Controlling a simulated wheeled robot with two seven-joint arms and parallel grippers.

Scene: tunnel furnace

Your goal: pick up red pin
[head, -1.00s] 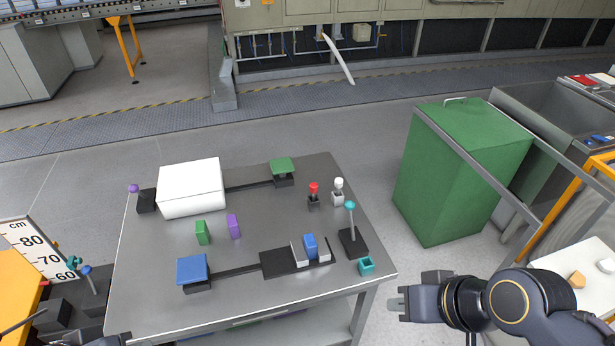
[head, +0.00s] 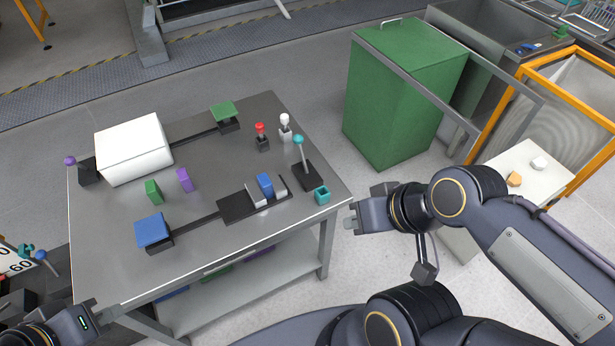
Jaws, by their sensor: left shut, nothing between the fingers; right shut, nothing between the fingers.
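The red pin (head: 260,128) stands upright in a small dark block (head: 263,145) on the metal table, toward its back right. A white pin (head: 285,121) in a light block stands just right of it. My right gripper (head: 352,218) is shut and empty, off the table's right edge, well in front of and to the right of the red pin. My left gripper (head: 108,312) is shut and empty by the table's front left corner, far from the pin.
A teal-knobbed lever (head: 301,158) and a teal open cube (head: 322,195) stand between my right gripper and the red pin. A white box (head: 134,148), green block (head: 153,192) and purple block (head: 185,180) are on the table (head: 110,260). A green bin (head: 398,95) stands behind right.

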